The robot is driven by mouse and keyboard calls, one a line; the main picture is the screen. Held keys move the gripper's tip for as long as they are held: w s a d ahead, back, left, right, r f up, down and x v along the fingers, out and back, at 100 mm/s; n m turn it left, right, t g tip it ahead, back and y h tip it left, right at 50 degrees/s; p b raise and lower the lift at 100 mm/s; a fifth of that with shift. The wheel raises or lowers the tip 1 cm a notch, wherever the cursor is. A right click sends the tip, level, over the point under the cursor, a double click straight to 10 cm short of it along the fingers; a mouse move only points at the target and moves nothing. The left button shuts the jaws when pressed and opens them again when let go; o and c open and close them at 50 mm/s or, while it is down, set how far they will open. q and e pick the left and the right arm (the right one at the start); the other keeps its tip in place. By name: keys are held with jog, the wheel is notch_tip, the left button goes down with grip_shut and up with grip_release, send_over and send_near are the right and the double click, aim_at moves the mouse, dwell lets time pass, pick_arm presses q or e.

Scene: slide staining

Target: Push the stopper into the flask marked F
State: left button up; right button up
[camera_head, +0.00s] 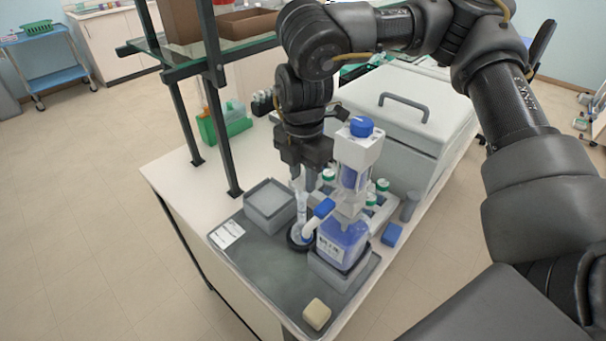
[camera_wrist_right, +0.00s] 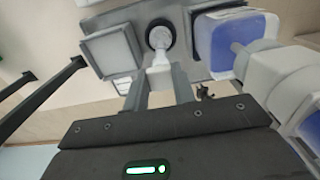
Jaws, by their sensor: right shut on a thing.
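My right gripper (camera_head: 303,180) points down over the grey tray, its fingers closed on a small pale piece that looks like the stopper; it also shows in the wrist view (camera_wrist_right: 160,84). The stopper (camera_wrist_right: 159,78) is mostly hidden between the fingers. Right below it a clear narrow-necked flask (camera_head: 301,208) stands upright in a black ring; in the wrist view the flask (camera_wrist_right: 160,38) lies in line with the fingers. I cannot read an F on it, nor tell whether stopper and neck touch. My left gripper is not in view.
A blue-filled dispenser bottle (camera_head: 342,243) with its spout stands close right of the flask. A grey square dish (camera_head: 270,206) is at left. A beige block (camera_head: 316,314) lies on the tray's (camera_head: 262,268) near end. A shelf post (camera_head: 217,110) rises at left.

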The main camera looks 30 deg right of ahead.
jog(key=shift+f, duration=0.3)
dwell(0.4)
jog(key=o, duration=1.4)
jog(key=shift+r, duration=0.1)
jog(key=shift+r+p, duration=2.8)
jog(key=shift+r, duration=0.15)
grip_shut()
